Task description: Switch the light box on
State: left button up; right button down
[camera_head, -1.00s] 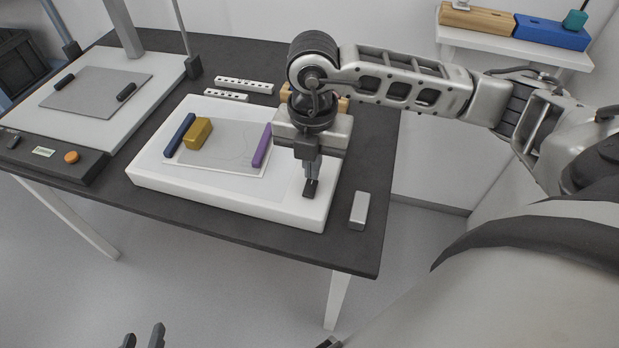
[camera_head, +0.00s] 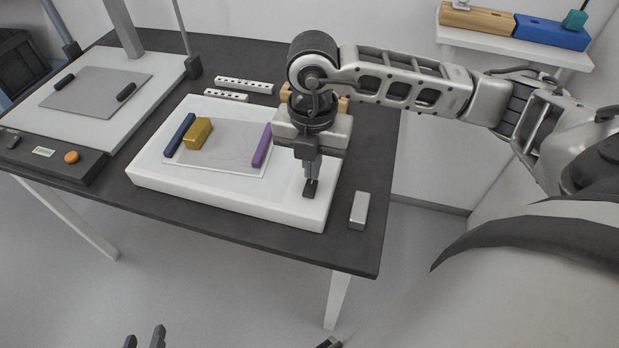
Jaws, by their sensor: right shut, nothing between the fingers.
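The light box (camera_head: 160,183) is a low white slab on the dark table, with a pale sheet (camera_head: 222,165) on its top. A blue bar (camera_head: 179,135), a mustard block (camera_head: 198,134) and a purple bar (camera_head: 262,146) rest on the sheet. My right gripper (camera_head: 311,188) points down, shut and empty, with its dark fingertips at the right end of the light box top. I cannot tell whether they touch it. No switch shows clearly; the fingertips may hide it. My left gripper (camera_head: 144,341) shows only two separated fingertips at the bottom edge, away from the table.
A grey-white block (camera_head: 359,210) lies right of the light box. Two white perforated strips (camera_head: 244,85) lie behind it. A framed stand with an orange knob (camera_head: 71,157) stands at the left. A shelf (camera_head: 520,50) with wooden and blue blocks is at the back right.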

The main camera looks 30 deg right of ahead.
aim_at(312, 183)
dwell(0.3)
jog(key=shift+f+b, duration=0.9)
jog(key=shift+f, duration=0.1)
dwell(0.6)
jog(key=shift+r, duration=0.1)
jog(key=shift+r+p, duration=2.65)
jog(key=shift+r, duration=0.8)
